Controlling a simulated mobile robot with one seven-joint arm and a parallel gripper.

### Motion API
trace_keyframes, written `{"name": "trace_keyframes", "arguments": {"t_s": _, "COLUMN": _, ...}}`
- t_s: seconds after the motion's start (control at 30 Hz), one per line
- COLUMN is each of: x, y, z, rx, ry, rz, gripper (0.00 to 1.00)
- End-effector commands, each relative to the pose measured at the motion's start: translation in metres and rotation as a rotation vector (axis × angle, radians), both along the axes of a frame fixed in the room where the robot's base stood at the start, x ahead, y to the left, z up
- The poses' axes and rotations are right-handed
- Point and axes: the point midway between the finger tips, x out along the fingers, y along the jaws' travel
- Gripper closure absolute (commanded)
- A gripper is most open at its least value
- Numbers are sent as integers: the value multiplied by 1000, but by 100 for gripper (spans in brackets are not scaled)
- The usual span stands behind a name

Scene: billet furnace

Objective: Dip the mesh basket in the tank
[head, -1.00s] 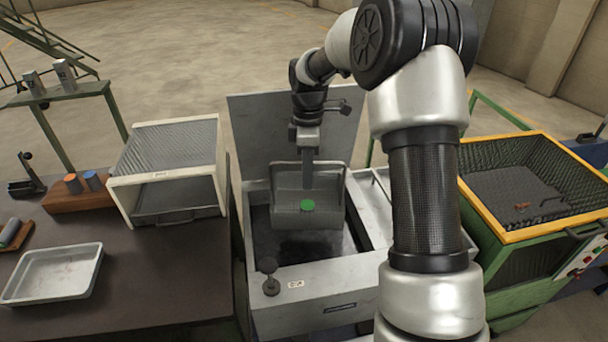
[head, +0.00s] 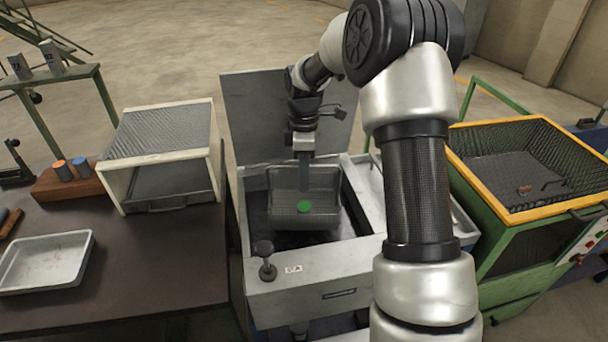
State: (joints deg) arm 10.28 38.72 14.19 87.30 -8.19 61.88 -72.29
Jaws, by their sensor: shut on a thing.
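The mesh basket (head: 284,185) is a grey wire box with a green round piece (head: 304,207) showing at its middle. It hangs upright from my gripper (head: 304,168), which is shut on it from above. The tank (head: 316,279) is a grey metal box with an open top and a raised lid (head: 258,118) at its back. The basket is within the tank's opening, its lower part close to the dark inside. I cannot tell whether its bottom touches the liquid or the tank floor. My forearm covers part of the tank's right side.
A dark workbench (head: 130,265) on the left carries a white-framed open box (head: 122,168), a pale tray (head: 45,262) and a wooden block (head: 68,188) with two cylinders. A yellow-rimmed green bin (head: 518,210) stands at right. A black knob (head: 264,250) rises from the tank's front left corner.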

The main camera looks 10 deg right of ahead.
Motion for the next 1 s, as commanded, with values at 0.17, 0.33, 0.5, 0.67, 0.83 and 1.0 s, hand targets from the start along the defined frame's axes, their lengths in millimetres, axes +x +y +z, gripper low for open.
{"name": "trace_keyframes", "arguments": {"t_s": 0.17, "x": 1, "y": 0, "z": -17, "rx": 0, "ry": -2, "rz": 0, "gripper": 100}}
{"name": "trace_keyframes", "arguments": {"t_s": 0.33, "x": 1, "y": 0, "z": -32, "rx": 0, "ry": -2, "rz": 0, "gripper": 100}}
{"name": "trace_keyframes", "arguments": {"t_s": 0.5, "x": 1, "y": 0, "z": -46, "rx": -1, "ry": -3, "rz": 0, "gripper": 100}}
{"name": "trace_keyframes", "arguments": {"t_s": 0.67, "x": 1, "y": 0, "z": -60, "rx": 0, "ry": -2, "rz": 0, "gripper": 100}}
{"name": "trace_keyframes", "arguments": {"t_s": 0.83, "x": 1, "y": 0, "z": -75, "rx": -1, "ry": -3, "rz": 0, "gripper": 100}}
{"name": "trace_keyframes", "arguments": {"t_s": 1.0, "x": 1, "y": 0, "z": -89, "rx": -1, "ry": -3, "rz": 0, "gripper": 100}}
